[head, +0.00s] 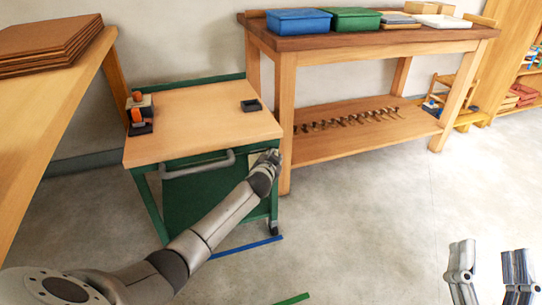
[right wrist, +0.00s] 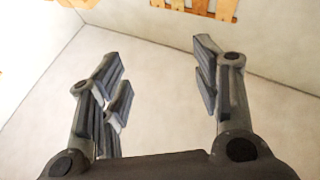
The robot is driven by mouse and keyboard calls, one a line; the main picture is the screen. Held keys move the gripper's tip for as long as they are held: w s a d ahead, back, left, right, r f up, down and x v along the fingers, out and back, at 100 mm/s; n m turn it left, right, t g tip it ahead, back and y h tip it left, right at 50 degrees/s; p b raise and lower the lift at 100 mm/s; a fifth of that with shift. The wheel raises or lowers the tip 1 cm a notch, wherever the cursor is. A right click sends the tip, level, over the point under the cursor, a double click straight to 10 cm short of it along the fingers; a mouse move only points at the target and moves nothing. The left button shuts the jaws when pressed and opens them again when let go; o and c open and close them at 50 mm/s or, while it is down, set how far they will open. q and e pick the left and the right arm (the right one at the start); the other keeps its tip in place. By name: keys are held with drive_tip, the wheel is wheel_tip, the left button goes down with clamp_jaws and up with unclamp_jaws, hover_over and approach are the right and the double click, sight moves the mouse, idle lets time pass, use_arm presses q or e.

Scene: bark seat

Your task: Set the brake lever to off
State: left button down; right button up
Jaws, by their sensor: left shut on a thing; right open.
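A green cart (head: 185,203) with a pale wooden top stands left of centre in the head view. My left gripper (head: 270,158) is at the front right corner of the cart, just below the top's edge and right of the grey handle. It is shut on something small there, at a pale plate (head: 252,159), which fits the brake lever. The gripper covers the lever, so its position cannot be read. My right gripper (head: 490,268) is open and empty over bare floor at the lower right. Its spread fingers also show in the right wrist view (right wrist: 160,78).
The cart top carries an orange and black tool (head: 138,112) and a small black tray (head: 251,106). A grey handle (head: 198,165) crosses the cart's front. A workbench (head: 380,45) with bins stands behind right. A wooden table (head: 45,110) is at left. Floor at right is clear.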

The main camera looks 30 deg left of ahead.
use_arm(q)
drive_tip(key=shift+w+d+f+m+g+p, duration=0.4)
drive_tip(key=shift+m+g+p, duration=0.1)
drive_tip(key=shift+p, duration=0.3)
use_arm(e)
wheel_tip(320, 180, down, 13)
drive_tip(key=w+d+g+h+p, duration=0.1)
drive_tip(key=w+d+g+h, duration=0.15)
drive_tip(key=g, duration=0.55)
use_arm(q)
drive_tip(key=shift+w+d+f+m+g+y+b, duration=0.3)
drive_tip(key=shift+f+m+g+y+b, duration=0.15)
drive_tip(key=shift+f+m+g, duration=0.35)
drive_tip(key=shift+w+d+f+m+g+y+b, duration=0.3)
drive_tip(key=shift+f+m+g+y, duration=0.3)
drive_tip(key=shift+f, duration=0.35)
drive_tip(key=shift+w+d+f+m+g+y+b, duration=0.2)
drive_tip(key=shift+w+f+m+g+y+b, duration=0.2)
drive_tip(key=shift+f+m+g, duration=0.35)
use_arm(e)
wheel_tip(320, 180, up, 11)
drive_tip(key=a+t+y, duration=0.1)
drive_tip(key=t+y, duration=0.1)
drive_tip(key=t, duration=0.4)
drive_tip(key=shift+s+a+t, duration=0.3)
drive_tip(key=shift+s+a, duration=0.05)
drive_tip(key=shift+s, duration=0.1)
